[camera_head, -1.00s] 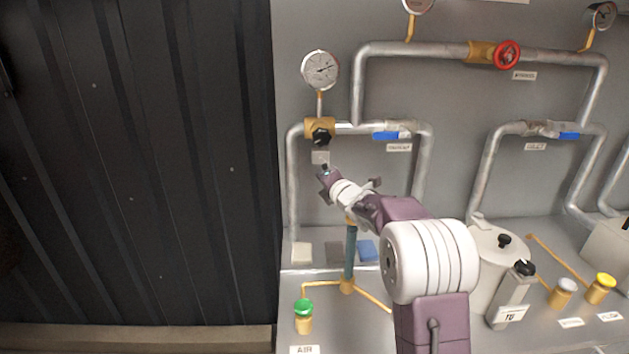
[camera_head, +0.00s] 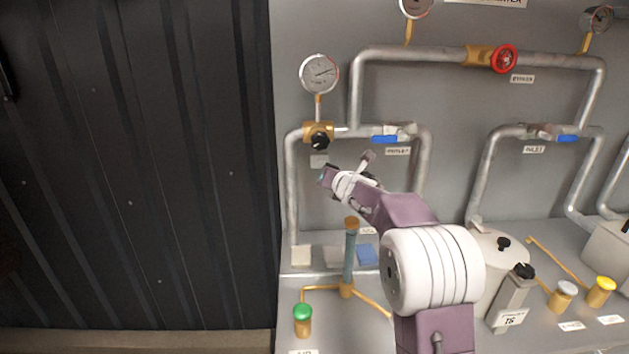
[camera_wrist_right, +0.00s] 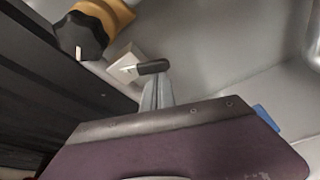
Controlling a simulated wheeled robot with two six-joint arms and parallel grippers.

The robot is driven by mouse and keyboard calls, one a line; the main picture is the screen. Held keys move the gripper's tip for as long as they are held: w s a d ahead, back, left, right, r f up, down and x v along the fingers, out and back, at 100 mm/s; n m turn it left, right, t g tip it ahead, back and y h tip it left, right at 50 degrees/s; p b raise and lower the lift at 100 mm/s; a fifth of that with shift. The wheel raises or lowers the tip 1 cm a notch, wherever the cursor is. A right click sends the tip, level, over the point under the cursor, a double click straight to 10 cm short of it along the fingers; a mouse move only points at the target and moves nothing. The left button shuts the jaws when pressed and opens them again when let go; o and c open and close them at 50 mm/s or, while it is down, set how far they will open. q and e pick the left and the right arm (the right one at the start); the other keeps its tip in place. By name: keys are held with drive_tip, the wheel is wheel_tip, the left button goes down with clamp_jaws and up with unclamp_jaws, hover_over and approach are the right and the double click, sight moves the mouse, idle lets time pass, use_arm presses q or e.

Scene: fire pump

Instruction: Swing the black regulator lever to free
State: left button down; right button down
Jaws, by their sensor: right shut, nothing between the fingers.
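The black regulator lever (camera_head: 320,141) is a dark lobed knob on the front of a brass valve body (camera_head: 318,129), under a round gauge. It also shows in the right wrist view (camera_wrist_right: 80,36), at the upper left. My right gripper (camera_head: 326,175) is just below and slightly right of the lever, apart from it. In the right wrist view its dark fingertips (camera_wrist_right: 152,67) are together and empty, in front of a small pale label plate (camera_wrist_right: 126,63). The plate hangs below the lever (camera_head: 319,161). My left gripper is not in view.
A gauge (camera_head: 319,74) stands above the valve. A blue-handled valve (camera_head: 386,139) is on the pipe to the right. A green knob (camera_head: 302,312) is at lower left. A dark ribbed wall (camera_head: 130,170) fills the left.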

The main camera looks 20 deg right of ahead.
drive_tip(key=shift+r, duration=0.1)
idle(0.7)
drive_tip(key=shift+w+a+r, duration=0.2)
drive_tip(key=shift+a+r, duration=0.05)
drive_tip(key=shift+a, duration=0.45)
wheel_tip(320, 180, down, 6)
drive_tip(key=a+r+b, duration=0.1)
drive_tip(key=b, duration=0.4)
drive_tip(key=r+p+v, duration=0.1)
drive_tip(key=v, duration=0.9)
drive_tip(key=shift+w+a, duration=0.15)
drive_tip(key=shift+a, duration=0.1)
